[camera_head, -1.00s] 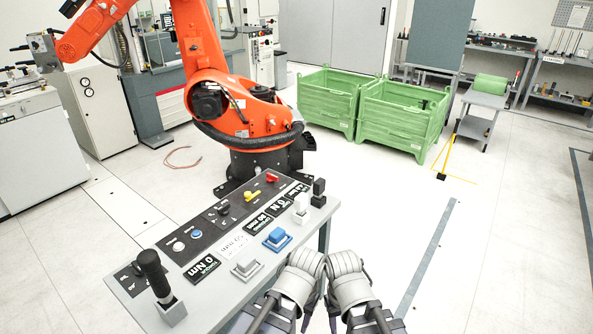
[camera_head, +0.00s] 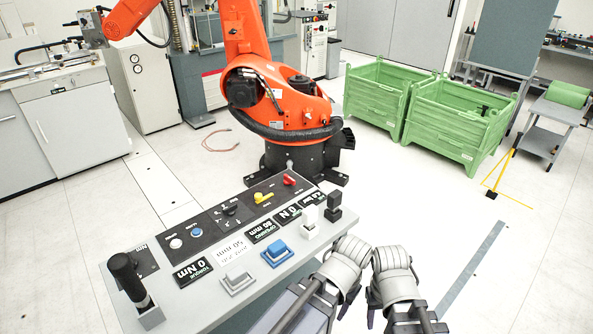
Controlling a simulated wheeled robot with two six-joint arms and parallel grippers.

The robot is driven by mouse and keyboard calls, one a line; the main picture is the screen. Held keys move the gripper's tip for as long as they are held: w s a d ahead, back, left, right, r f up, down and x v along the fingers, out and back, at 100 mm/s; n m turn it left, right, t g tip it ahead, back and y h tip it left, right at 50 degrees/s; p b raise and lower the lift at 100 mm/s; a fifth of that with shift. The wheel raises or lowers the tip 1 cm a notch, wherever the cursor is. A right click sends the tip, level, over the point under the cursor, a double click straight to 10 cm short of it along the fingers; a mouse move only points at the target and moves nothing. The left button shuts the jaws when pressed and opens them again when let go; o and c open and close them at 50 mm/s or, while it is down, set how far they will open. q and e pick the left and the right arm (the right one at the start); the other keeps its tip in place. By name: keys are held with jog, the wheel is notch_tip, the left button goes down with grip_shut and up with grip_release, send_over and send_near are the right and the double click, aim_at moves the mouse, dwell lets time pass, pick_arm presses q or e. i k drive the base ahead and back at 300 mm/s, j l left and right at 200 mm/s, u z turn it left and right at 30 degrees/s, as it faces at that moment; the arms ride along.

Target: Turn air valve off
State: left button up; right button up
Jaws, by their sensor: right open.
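The sloped grey control panel (camera_head: 215,312) stands in front of me. It carries a red handle (camera_head: 290,179), a yellow handle (camera_head: 263,197) and a black rotary knob (camera_head: 231,208) on its dark upper strip. Their small labels are too blurred to tell which is the air valve. The red handle sits near a display reading in bar (camera_head: 312,198). My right gripper (camera_head: 384,310) is open, right of the panel and apart from the handles. My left gripper (camera_head: 346,296) is beside it, near the panel's right edge; its jaws are mostly hidden.
A black joystick (camera_head: 126,275), a blue switch (camera_head: 277,250), a white switch (camera_head: 309,220) and a black switch (camera_head: 333,205) stand up from the panel. An orange robot arm (camera_head: 275,95) is behind it. Green crates (camera_head: 455,125) stand at the back right.

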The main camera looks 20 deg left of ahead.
aim_at(288, 180)
jog(key=i+j, duration=0.6)
jog(key=i+l, duration=0.35)
jog(key=i, duration=0.15)
